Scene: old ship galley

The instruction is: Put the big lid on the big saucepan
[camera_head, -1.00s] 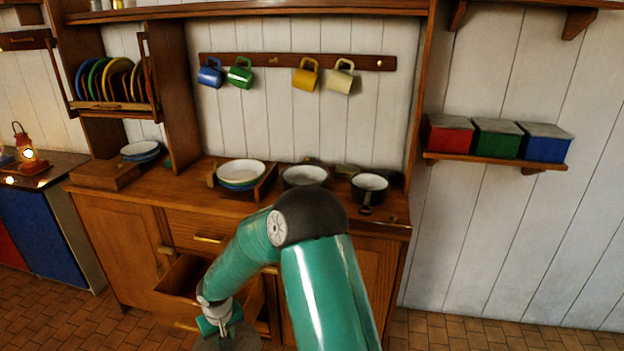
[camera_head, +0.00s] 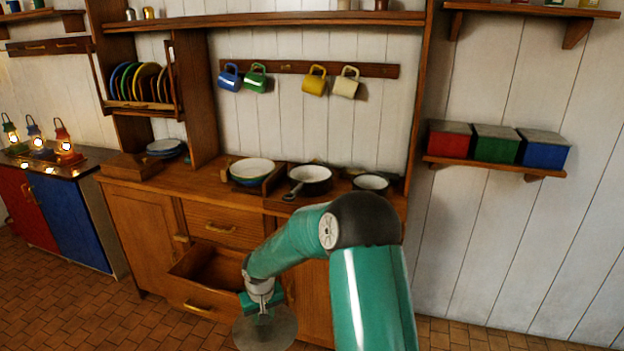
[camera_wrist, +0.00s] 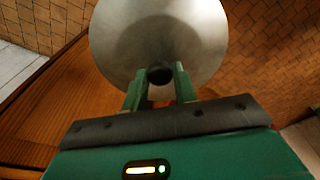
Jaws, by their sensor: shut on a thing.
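My gripper (camera_wrist: 160,85) is shut on the dark knob of a round grey metal lid (camera_wrist: 158,35), which fills the upper middle of the wrist view. In the head view the lid (camera_head: 265,331) hangs low in front of the cabinet, below my gripper (camera_head: 262,306) and near the open drawer. Two dark saucepans with pale insides stand on the counter: the larger one (camera_head: 311,174) in the middle, its handle pointing to the front left, and a smaller one (camera_head: 371,182) to its right, partly behind my arm. Neither has a lid on it.
An open drawer (camera_head: 208,268) juts from the cabinet, left of my gripper. A stack of bowls (camera_head: 252,170) stands left of the larger saucepan. Mugs (camera_head: 314,82) hang above the counter, and a wall shelf (camera_head: 495,167) holds three coloured boxes at right.

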